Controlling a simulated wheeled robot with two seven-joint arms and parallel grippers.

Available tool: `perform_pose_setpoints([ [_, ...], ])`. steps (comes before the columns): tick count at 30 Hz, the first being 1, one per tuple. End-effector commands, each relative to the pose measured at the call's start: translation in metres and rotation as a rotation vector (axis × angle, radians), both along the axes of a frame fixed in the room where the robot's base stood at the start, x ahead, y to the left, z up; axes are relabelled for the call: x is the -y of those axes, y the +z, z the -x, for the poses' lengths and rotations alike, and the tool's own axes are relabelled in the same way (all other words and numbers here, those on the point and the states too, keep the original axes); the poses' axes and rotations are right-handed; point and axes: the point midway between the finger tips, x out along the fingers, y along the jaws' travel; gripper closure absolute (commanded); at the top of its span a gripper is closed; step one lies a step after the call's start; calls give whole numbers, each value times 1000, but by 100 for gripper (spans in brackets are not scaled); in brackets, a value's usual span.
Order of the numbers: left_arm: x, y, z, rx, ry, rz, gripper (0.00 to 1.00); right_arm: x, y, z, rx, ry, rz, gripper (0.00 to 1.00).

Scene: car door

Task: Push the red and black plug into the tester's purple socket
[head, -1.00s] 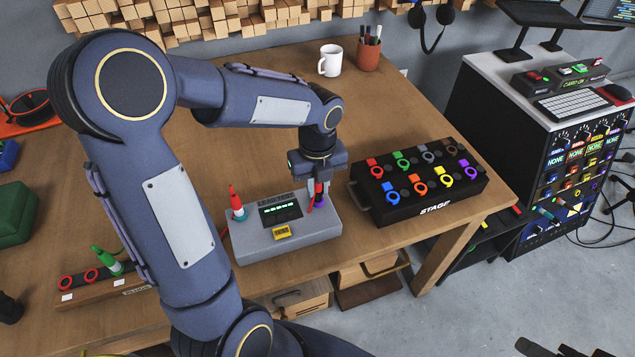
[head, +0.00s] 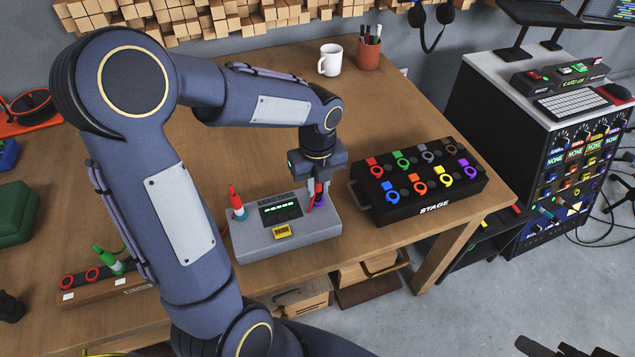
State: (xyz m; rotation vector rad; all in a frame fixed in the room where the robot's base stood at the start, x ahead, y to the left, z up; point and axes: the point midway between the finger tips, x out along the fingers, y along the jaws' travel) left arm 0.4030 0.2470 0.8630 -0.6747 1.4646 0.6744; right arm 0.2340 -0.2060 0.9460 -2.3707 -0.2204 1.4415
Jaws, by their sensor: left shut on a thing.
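The grey tester (head: 290,240) stands on the wooden table, with a small green-lit screen and a yellow label. Its purple socket (head: 319,201) is at the right end of its top, partly hidden. My left gripper (head: 317,186) points down over that socket. It is shut on the red and black plug (head: 318,188), which is upright and mostly hidden between the fingers. The plug's lower end is at the purple socket; I cannot tell how deep it sits. A red plug (head: 236,197) stands at the tester's left end. My right gripper cannot be made out.
A black stage box (head: 430,190) with several coloured rings stands close to the tester's right. A wooden plug rack (head: 105,288) with a green plug (head: 108,259) is at the left. A white mug (head: 330,60) and a pen cup (head: 369,52) stand at the back.

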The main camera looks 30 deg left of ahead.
Motion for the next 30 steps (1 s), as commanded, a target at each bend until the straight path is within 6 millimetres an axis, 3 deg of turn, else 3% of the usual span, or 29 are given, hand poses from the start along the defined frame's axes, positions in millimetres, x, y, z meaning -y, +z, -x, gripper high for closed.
perform_pose_setpoints([
  [24, 0, -14, 0, 0, 0, 0, 100, 0, -9, 0, 0, 0, 0, 56],
  [25, 0, -13, 0, 0, 0, 0, 77, 0, -8, 0, 0, 0, 0, 56],
  [30, 0, -13, 0, 0, 0, 0, 56, 0, -8, 0, 0, 0, 0, 56],
])
